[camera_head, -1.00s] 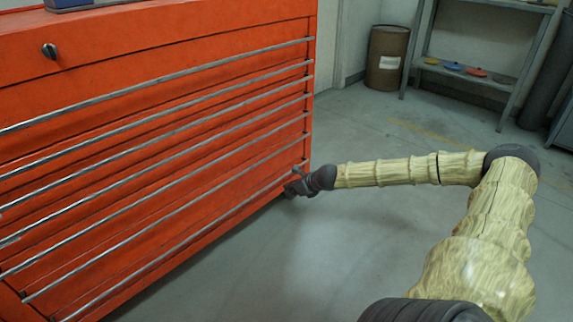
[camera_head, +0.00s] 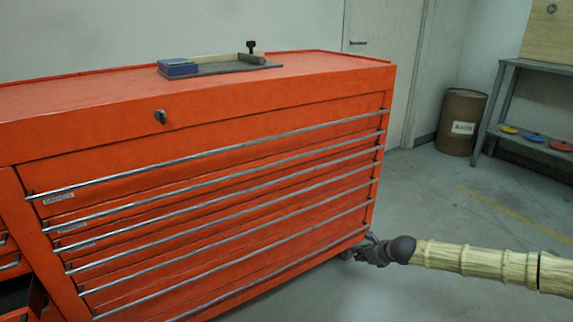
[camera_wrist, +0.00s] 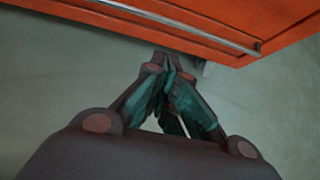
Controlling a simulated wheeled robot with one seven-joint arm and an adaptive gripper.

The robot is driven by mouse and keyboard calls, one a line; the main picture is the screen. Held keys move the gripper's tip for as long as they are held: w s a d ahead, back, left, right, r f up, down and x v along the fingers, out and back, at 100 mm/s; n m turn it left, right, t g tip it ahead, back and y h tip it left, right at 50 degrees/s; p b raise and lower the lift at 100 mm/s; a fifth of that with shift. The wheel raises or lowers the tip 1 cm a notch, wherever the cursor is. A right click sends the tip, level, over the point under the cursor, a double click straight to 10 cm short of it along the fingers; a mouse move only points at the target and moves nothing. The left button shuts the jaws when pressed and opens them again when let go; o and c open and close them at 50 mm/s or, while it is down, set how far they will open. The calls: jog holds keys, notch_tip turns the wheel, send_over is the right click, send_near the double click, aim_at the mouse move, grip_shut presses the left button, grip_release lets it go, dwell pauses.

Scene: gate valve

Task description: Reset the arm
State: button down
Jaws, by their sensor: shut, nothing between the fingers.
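My gripper (camera_head: 358,248) is low beside the right end of the red tool cabinet (camera_head: 240,150), near its lowest drawers. In the wrist view the gripper's fingers (camera_wrist: 168,70) meet at the tips, with nothing between them. The cabinet's bottom edge and a drawer handle (camera_wrist: 180,24) lie just beyond the fingertips. I cannot tell whether the fingertips touch the cabinet. My arm reaches in from the right edge of the head view.
A dark tray (camera_head: 232,68) with a blue block (camera_head: 178,67) lies on the cabinet top. A lower left drawer (camera_head: 18,292) stands open. A brown barrel (camera_head: 460,120) and a shelf (camera_head: 560,68) stand at the back right. The floor between is clear.

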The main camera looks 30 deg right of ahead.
jog(key=w+a+f+n+g, duration=0.1)
jog(key=a+f+n+g, duration=0.1)
jog(key=a+n, duration=0.9)
jog(key=s+a+f+n+g, duration=0.2)
jog(key=s+a+f+n, duration=0.1)
jog(key=a, duration=0.6)
jog(key=s+a+f+n+g, duration=0.1)
jog(key=s+a+f+n, duration=0.25)
jog(key=a, duration=0.55)
jog(key=s+a+f+n+g, duration=0.1)
jog(key=s+a+f+n, duration=0.1)
jog(key=s+a+n, duration=0.5)
jog(key=s+a+f+n+g, duration=0.15)
jog(key=s+n, duration=0.35)
jog(key=s, duration=0.5)
jog(key=s+a+f+n+g, duration=0.1)
jog(key=s+a+n+g, duration=0.1)
jog(key=s+a+n, duration=0.5)
notch_tip(320, 180, up, 33)
jog(key=s+d+m+p, duration=0.1)
jog(key=d+p, duration=0.1)
jog(key=p, duration=3.1)
jog(key=shift+a+f, duration=0.1)
